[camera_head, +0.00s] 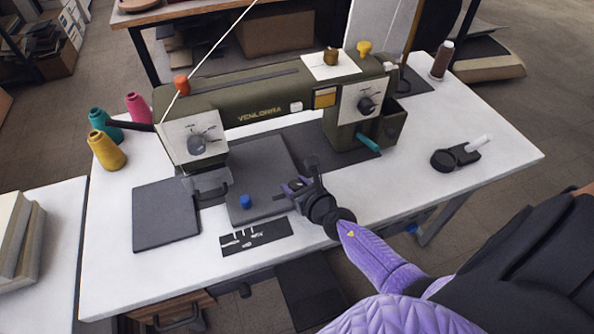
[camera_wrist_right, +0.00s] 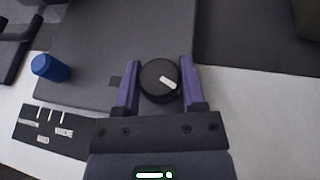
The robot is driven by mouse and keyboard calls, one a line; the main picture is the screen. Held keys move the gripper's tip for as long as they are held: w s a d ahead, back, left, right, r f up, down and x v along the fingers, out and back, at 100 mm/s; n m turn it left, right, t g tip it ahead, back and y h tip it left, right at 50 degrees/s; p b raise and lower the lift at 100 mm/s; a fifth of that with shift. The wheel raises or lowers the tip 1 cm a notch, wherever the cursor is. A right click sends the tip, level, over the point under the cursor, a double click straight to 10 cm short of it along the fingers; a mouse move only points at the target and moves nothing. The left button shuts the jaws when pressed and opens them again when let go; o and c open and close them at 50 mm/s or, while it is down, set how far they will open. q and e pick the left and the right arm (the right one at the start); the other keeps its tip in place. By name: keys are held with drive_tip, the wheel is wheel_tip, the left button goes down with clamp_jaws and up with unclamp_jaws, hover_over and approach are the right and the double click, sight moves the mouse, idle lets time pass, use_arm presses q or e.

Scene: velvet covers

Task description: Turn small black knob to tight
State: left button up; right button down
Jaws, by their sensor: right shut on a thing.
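The small black knob (camera_wrist_right: 158,82) is round, with a white pointer bar aimed to the lower right in the right wrist view. It sits at the front edge of the grey plate, between the two purple fingers of my right gripper (camera_wrist_right: 161,84), which is shut on it. In the head view my right gripper (camera_head: 300,187) is at the front of the table, and the fingers mostly hide the knob. My left gripper is not in view.
An olive sewing machine (camera_head: 258,112) stands behind the gripper. A blue cylinder (camera_head: 246,201) stands on the plate left of the gripper. Coloured thread spools stand at the left, and a black clamp-like part (camera_head: 456,156) lies at the right. The table's front edge is close.

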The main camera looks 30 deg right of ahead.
drive_tip(key=m+h+p, duration=0.2)
drive_tip(key=shift+a+r+h, duration=0.1)
drive_tip(key=shift+r+h, duration=0.05)
drive_tip(key=shift+h, duration=0.25)
drive_tip(key=shift+m+g+h, duration=0.5)
drive_tip(key=shift+m+h, duration=0.6)
drive_tip(key=shift+m, duration=0.1)
drive_tip(key=shift+m+g+h, duration=0.4)
drive_tip(key=shift+m+h, duration=0.4)
drive_tip(key=shift+h, duration=0.1)
drive_tip(key=shift+c, duration=0.8)
unclamp_jaws()
